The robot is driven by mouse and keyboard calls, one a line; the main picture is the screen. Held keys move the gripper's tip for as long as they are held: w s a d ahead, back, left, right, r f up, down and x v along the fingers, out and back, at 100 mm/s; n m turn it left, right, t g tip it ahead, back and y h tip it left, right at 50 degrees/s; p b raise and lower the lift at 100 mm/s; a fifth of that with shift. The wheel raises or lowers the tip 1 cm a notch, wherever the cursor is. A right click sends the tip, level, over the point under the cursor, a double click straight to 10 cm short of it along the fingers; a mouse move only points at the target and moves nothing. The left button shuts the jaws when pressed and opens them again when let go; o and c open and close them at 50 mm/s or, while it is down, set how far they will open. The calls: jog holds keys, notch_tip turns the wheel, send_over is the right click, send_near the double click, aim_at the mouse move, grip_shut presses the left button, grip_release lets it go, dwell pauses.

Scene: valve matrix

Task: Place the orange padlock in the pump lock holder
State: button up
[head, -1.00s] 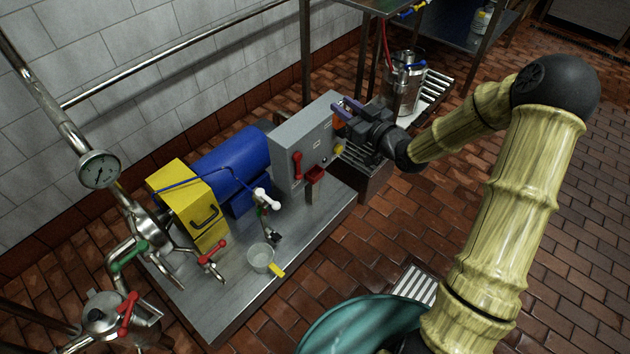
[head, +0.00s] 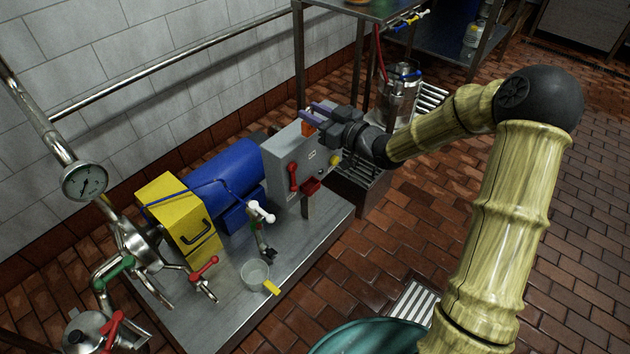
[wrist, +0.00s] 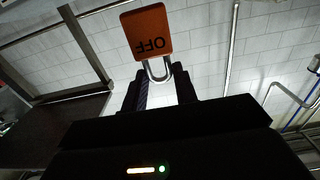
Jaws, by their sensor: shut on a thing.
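The orange padlock (wrist: 147,31) hangs by its steel shackle between the fingers of my gripper (wrist: 158,88) in the wrist view. Its orange body reads "OFF" upside down. In the head view the padlock (head: 308,128) shows as a small orange patch below the purple-tipped fingers of my gripper (head: 318,113). Both are at the top of the grey control box (head: 285,154); whether the padlock touches it I cannot tell. A small red open-topped box (head: 310,187) on a short post stands in front of the control box and may be the pump lock holder. Its inside is barely visible.
The control box has a red lever (head: 292,177) and a yellow knob (head: 334,160). A steel canister (head: 400,95) stands behind my wrist. Floor at right is clear.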

aim_at(305, 170)
notch_tip(305, 170, down, 18)
jog(key=b, duration=0.7)
jog(key=shift+r, duration=0.2)
notch_tip(305, 170, down, 4)
jog(key=shift+f+b, duration=0.15)
jog(key=shift+b, duration=0.85)
jog(key=shift+s+a, duration=0.1)
jog(key=shift+f, duration=0.1)
jog(key=o, duration=1)
